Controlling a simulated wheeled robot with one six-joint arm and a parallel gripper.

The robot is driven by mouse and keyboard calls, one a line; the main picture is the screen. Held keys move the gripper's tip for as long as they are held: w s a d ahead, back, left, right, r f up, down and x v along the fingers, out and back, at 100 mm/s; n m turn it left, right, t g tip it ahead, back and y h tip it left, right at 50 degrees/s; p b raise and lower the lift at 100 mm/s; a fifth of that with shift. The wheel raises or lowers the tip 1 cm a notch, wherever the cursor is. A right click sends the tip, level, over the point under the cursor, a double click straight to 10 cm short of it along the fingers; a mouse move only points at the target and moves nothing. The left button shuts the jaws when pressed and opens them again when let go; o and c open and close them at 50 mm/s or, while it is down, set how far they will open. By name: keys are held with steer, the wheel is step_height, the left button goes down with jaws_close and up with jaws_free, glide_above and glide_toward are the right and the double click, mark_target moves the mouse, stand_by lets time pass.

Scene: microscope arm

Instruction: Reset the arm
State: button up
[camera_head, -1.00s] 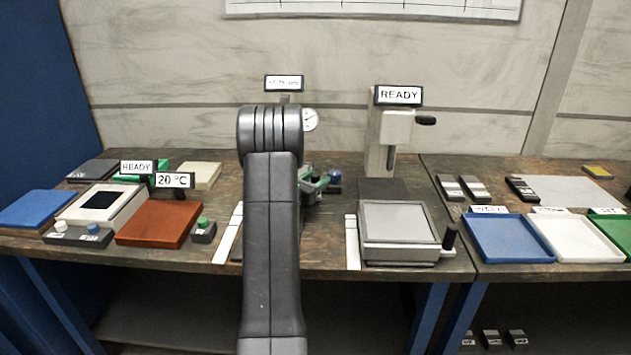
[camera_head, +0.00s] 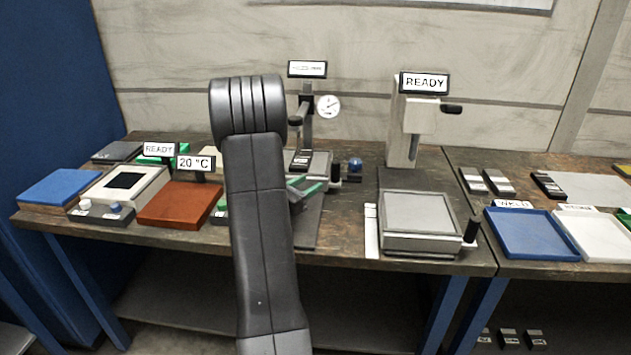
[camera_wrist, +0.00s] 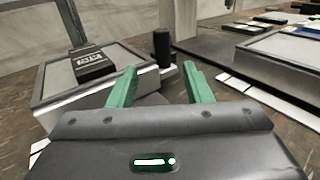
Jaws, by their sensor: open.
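My gripper (camera_wrist: 160,84) is open and empty in the wrist view, its two green fingers apart above the table. A black knob (camera_wrist: 162,48) of the microscope stage stands beyond and between the fingertips. The microscope stage (camera_wrist: 45,84) is a grey box with a dark labelled block (camera_wrist: 92,65) lying on it. In the head view the microscope stand (camera_head: 307,118) rises behind my arm with a round dial (camera_head: 328,107) and a small display (camera_head: 307,69). My gripper (camera_head: 305,188) is partly hidden by my arm there, in front of the stage.
A grey-topped device (camera_head: 418,222) with a black handle stands to the right, below a READY post (camera_head: 402,135). A red-brown plate (camera_head: 178,205) lies left. A blue tray (camera_head: 515,236) and a white tray (camera_head: 590,236) are further right. A blue knob (camera_head: 355,164) sits near the stage.

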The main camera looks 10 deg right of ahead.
mark_target(334, 169)
steer(key=shift+s+a, duration=0.1)
steer(key=shift+a, duration=0.05)
steer(key=p+x, duration=0.1)
steer(key=x, duration=1.3)
steer(key=shift+p, duration=0.3)
steer(key=shift+s+a, duration=0.15)
steer(key=shift+s, duration=0.2)
steer(key=shift+s, duration=0.15)
